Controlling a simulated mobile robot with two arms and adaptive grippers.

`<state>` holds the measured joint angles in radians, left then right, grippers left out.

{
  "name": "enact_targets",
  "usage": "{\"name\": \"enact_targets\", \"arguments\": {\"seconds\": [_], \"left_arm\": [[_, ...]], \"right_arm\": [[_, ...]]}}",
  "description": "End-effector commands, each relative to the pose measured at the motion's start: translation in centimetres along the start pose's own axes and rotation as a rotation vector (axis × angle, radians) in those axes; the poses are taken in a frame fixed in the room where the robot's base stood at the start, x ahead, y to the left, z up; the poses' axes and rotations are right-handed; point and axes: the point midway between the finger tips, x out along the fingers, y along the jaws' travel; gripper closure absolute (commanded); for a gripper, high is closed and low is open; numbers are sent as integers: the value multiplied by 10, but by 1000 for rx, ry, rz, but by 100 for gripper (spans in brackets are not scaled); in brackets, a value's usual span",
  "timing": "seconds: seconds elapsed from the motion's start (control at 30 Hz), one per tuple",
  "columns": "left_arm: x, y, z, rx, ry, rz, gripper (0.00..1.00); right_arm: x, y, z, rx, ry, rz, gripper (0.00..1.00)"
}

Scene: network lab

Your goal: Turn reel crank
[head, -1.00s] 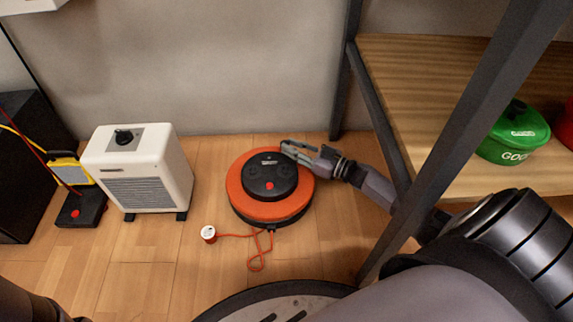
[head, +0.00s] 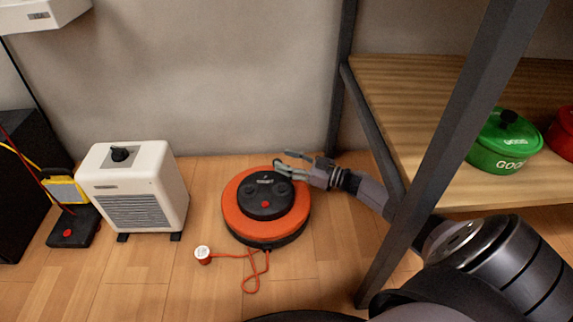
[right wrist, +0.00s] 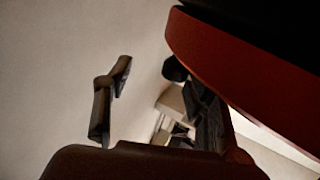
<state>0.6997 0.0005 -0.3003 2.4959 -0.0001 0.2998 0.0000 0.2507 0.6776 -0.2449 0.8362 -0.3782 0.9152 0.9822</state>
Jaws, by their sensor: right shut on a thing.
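In the right wrist view, the reel's dark red rim (right wrist: 240,80) fills the upper right, and a small black knob (right wrist: 174,69) shows between the fingers of the right gripper (right wrist: 150,85). My left gripper is out of view.
A white heater (head: 135,190) stands left of the reel, with a yellow-and-black device (head: 66,190) beside it. A shelf's dark post (head: 455,130) and wooden board (head: 420,90) bound the right, holding a green pot (head: 505,143). The wall is close behind the reel.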

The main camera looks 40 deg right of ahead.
Motion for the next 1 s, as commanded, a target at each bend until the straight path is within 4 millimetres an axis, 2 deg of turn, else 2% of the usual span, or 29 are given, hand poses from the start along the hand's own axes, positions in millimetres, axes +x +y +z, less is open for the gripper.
{"name": "enact_targets", "arguments": {"seconds": [0.03, 0.1, 0.43, 0.8, 1.0], "left_arm": [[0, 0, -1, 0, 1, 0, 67], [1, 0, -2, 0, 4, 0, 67], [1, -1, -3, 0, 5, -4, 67], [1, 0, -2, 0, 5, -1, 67], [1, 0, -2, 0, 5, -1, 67]], "right_arm": [[1, 9, -4, -2, 2, 26, 61], [1, 9, -4, -1, 2, 25, 57], [-4, 7, -3, 2, 2, 23, 57], [-60, 8, -1, -2, -5, 21, 57], [-79, 9, 0, -1, -6, 22, 57]]}}
